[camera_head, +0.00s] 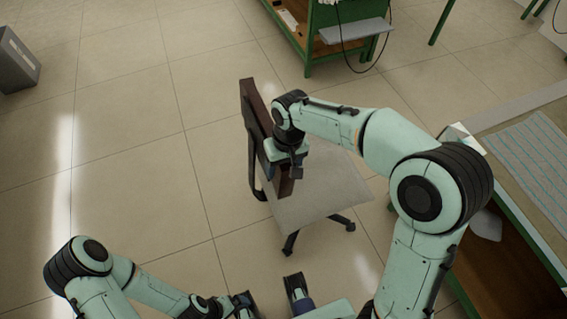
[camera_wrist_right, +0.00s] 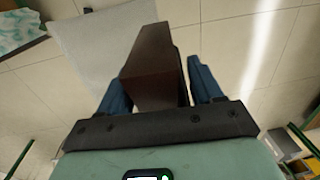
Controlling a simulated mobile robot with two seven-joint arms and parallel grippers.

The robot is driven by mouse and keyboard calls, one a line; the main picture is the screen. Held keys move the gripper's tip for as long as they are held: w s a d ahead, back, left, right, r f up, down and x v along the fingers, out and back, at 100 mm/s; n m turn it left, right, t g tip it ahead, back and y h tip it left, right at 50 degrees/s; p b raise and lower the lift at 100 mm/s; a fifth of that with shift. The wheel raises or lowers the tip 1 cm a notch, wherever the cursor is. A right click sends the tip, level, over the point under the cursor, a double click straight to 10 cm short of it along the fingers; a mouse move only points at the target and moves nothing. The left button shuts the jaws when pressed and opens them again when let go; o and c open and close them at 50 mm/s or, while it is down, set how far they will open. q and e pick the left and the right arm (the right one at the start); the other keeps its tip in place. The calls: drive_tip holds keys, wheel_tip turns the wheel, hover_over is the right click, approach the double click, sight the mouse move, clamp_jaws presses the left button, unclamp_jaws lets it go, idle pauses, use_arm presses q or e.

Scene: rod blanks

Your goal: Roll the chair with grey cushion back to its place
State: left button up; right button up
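The chair has a grey seat cushion (camera_head: 318,192), a dark brown backrest (camera_head: 250,103) on its left side, and black castor legs. It stands on the tiled floor in the middle of the head view. My right gripper (camera_head: 284,163) is at the backrest. The grey cushion (camera_wrist_right: 95,55) shows behind.
A table with a green frame and a striped mat (camera_head: 530,150) stands at the right, close to the chair. A green-framed workbench (camera_head: 308,40) is at the top. A grey bin (camera_head: 15,62) stands at the far left. The floor left of the chair is clear.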

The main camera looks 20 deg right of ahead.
clamp_jaws()
drive_tip(key=s+d, duration=0.4)
drive_tip(key=s, duration=0.6)
drive_tip(key=s+d+b, duration=0.1)
drive_tip(key=s+d, duration=0.4)
drive_tip(key=s, duration=0.5)
drive_tip(key=shift+d+r, duration=0.1)
